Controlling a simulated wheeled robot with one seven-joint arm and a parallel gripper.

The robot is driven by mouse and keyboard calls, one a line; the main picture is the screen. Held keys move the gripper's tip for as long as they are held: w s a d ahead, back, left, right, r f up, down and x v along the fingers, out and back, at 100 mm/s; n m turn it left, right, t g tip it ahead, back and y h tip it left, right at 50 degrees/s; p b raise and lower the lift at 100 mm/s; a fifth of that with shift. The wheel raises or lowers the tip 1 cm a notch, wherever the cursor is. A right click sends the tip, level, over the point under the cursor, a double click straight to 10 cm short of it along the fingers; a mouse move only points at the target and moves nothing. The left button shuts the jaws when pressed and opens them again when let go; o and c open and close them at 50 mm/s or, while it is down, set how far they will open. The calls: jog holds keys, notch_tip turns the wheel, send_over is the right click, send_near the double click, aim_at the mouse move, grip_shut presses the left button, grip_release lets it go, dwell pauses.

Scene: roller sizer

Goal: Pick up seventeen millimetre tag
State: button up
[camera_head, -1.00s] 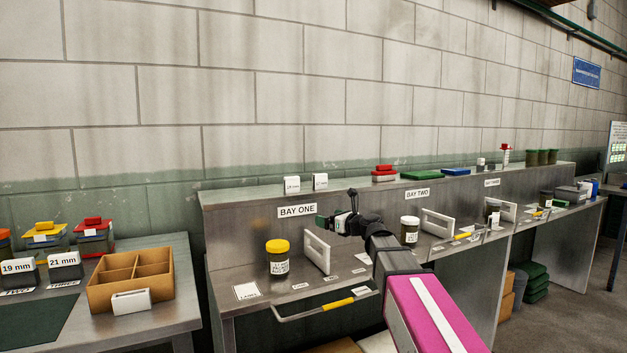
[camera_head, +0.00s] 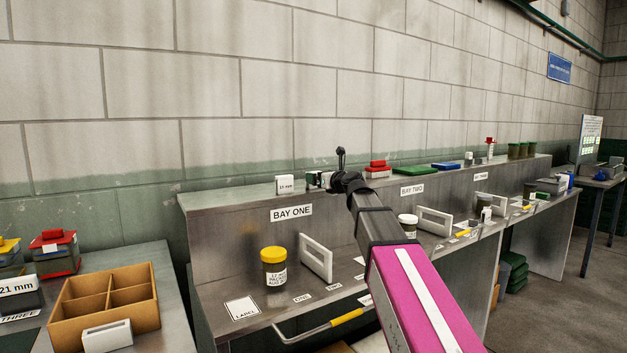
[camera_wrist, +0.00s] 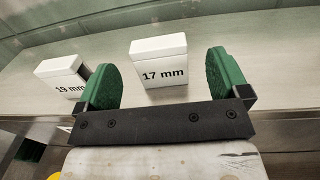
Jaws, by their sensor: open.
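The seventeen millimetre tag, a white block marked "17 mm" (camera_wrist: 160,62), stands upright on the grey ledge in the wrist view. My gripper (camera_wrist: 164,82) is open, with one green finger on each side of the tag's front in the picture. The tag lies between the fingers in view and a little beyond them; I cannot tell how deep it sits between them. A similar white tag marked "19 mm" (camera_wrist: 65,78) stands to the left, partly behind the left finger. In the head view my gripper (camera_head: 316,180) is at the bay one top shelf and hides most of the 17 mm tag.
The 19 mm tag (camera_head: 285,184) stands left of my gripper in the head view. A red-lidded box (camera_head: 377,170) is to the right on the same shelf. Below are a yellow-lidded jar (camera_head: 274,268) and a white upright handle (camera_head: 316,257). The wall rises behind.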

jog(key=x, duration=0.5)
jog(key=shift+w+a, duration=0.25)
jog(key=shift+s, duration=0.1)
jog(key=c, duration=1)
